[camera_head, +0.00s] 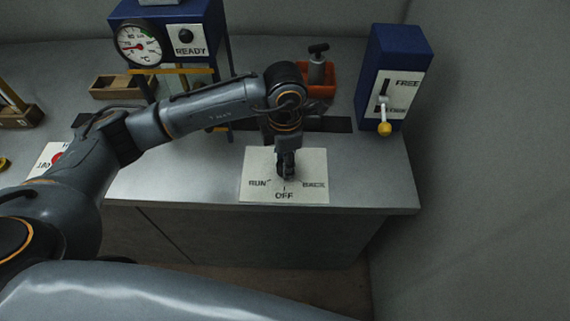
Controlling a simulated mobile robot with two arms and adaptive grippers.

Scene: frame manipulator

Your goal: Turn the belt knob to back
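The belt knob's white plate (257,165) lies on the grey bench near its front edge. It is marked RUN at left, OFF at the front middle and BACK at right. My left gripper (286,172) points down over the middle of the plate, at the knob. The knob is mostly hidden by the gripper, so its pointing direction is unclear. The fingers look close together, but I cannot tell whether they grip the knob. My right gripper is out of view.
A blue box (399,62) with a yellow-tipped lever stands at right. Behind the arm are an orange bin (328,88) with a dark-handled tool, a dial gauge (139,44) and a READY panel (188,40). A red button plate (50,160) lies at left.

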